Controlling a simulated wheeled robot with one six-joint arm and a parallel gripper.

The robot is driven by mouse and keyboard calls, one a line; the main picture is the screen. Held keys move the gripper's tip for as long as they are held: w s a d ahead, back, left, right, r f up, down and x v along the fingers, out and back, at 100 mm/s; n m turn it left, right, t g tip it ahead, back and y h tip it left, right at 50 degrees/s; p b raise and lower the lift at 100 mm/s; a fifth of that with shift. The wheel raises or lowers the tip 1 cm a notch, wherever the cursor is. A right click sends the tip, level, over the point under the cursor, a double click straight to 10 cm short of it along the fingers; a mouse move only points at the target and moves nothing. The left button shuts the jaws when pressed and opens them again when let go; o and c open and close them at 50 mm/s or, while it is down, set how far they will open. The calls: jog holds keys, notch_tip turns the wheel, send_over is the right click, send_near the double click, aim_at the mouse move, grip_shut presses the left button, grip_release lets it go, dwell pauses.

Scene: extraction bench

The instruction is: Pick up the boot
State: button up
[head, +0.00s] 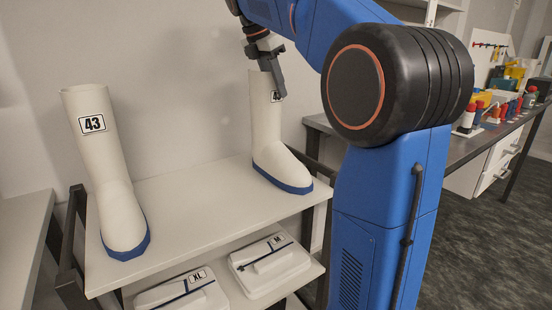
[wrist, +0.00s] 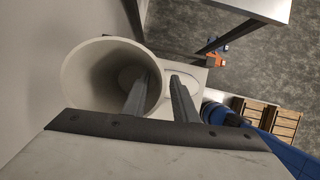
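Two white boots with blue soles stand upright on the shelf top in the head view. The left boot (head: 108,170) carries a label 43. The right boot (head: 266,130) has a label partly hidden by my gripper (head: 274,77), which is at the top of its shaft. In the wrist view, the open boot shaft (wrist: 80,78) is seen from above. My gripper's two dark fingers (wrist: 161,82) are apart. One finger overlaps the boot's opening and the other is outside its right rim, with the rim between them. I see no clear contact.
The shelf top (head: 190,215) is clear between the boots. White packages marked XL (head: 185,292) and M (head: 270,262) lie on the lower shelf. A wall stands close behind. A bench (head: 490,135) with bottles is at the right.

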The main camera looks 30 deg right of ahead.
jog(key=x, duration=0.4)
jog(key=shift+c, duration=0.4)
grip_shut()
jog(key=shift+r, duration=0.1)
dwell(0.9)
